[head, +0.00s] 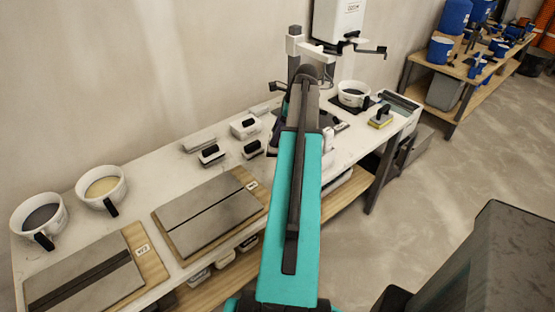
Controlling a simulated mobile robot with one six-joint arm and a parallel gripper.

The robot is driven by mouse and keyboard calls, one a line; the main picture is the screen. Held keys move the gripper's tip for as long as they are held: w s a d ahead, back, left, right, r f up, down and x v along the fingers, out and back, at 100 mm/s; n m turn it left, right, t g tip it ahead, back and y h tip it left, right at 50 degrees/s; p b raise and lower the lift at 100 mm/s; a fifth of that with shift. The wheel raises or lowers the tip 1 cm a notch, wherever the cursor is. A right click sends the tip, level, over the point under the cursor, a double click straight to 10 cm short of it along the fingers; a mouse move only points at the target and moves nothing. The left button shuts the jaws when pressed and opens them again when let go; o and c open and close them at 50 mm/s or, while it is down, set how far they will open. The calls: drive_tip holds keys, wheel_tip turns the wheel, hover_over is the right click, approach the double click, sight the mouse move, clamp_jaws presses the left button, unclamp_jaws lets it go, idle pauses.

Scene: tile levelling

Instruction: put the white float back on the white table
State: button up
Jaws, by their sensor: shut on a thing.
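The white table (155,178) runs along the wall from lower left to upper right. My teal arm crosses its middle and hides part of its top. My gripper is hidden behind the arm, so what it holds cannot be seen. Small white blocks with black handles stand on the table left of my arm: one in front (211,155), one beside it (252,149), and a larger one behind (245,127). I cannot tell which, if any, is the white float. A small white piece (328,139) shows just right of my arm; I cannot tell what it is.
Two white buckets (101,187) (39,220) and two boards with grey tiles (208,215) (85,278) fill the table's left part. A third bucket (354,94), a yellow-based float (381,116) and a tray (399,103) stand right. A wooden bench (455,68) stands beyond open floor.

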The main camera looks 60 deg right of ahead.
sight(276, 153)
drive_tip(key=shift+f+p, duration=0.6)
drive_tip(key=shift+f, duration=2.35)
drive_tip(key=shift+f, duration=0.1)
drive_tip(key=shift+f+p, duration=0.45)
drive_tip(key=shift+f, duration=1.35)
drive_tip(key=shift+f, duration=0.1)
drive_tip(key=o, duration=1.3)
drive_tip(key=shift+r, duration=0.2)
drive_tip(key=b+v, duration=0.3)
drive_tip(key=v, duration=0.9)
drive_tip(key=shift+w, duration=0.1)
